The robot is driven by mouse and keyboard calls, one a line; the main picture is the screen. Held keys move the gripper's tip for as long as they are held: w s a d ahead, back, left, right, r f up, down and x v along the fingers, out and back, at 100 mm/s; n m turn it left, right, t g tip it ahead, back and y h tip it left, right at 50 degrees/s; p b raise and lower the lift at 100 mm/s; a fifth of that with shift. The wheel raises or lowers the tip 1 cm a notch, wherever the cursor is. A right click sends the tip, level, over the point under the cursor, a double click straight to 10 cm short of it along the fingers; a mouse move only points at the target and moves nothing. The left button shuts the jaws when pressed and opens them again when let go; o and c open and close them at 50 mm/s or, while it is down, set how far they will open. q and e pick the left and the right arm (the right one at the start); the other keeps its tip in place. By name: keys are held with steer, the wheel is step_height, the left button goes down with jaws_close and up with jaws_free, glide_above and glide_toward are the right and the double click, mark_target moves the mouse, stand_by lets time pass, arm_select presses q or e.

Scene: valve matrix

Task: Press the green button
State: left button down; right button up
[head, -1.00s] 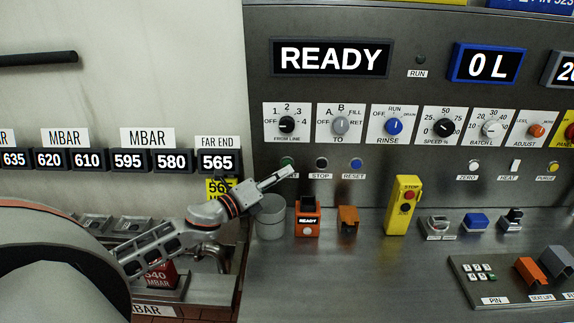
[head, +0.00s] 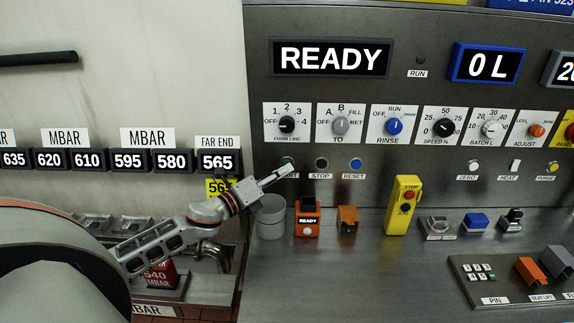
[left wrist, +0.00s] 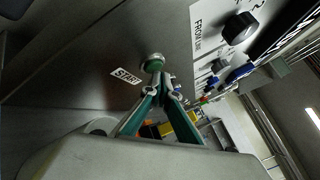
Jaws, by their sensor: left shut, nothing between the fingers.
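The green button (head: 287,160) sits on the upright panel above the START label, with my left gripper's tip partly over it in the head view. In the left wrist view the round green button (left wrist: 153,64) stands out from the panel beside the START label (left wrist: 126,75). My left gripper (head: 289,166) is shut and empty. In the left wrist view its fingertips (left wrist: 160,82) meet just below the button. I cannot tell whether they touch it. My right gripper is not in view.
The STOP button (head: 321,163) and blue RESET button (head: 356,164) are to the right. The FROM LINE knob (head: 287,125) is above. A grey cylinder (head: 271,222) and an orange READY box (head: 307,222) stand below. The display (head: 331,57) reads READY.

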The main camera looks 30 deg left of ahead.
arm_select(q)
steer(key=shift+w+a, duration=0.25)
steer(key=shift+w, duration=0.15)
stand_by(0.4)
steer(key=shift+s+d, duration=0.1)
steer(key=shift+s, duration=0.05)
steer(key=shift+s+d, duration=0.4)
steer(key=shift+s, duration=0.25)
stand_by(0.3)
steer(key=shift+s+d, duration=0.45)
steer(key=shift+s, duration=0.25)
steer(key=shift+s+d, duration=0.4)
steer(key=shift+s, duration=0.3)
steer(key=shift+s+d, duration=0.45)
steer(key=shift+s, duration=0.25)
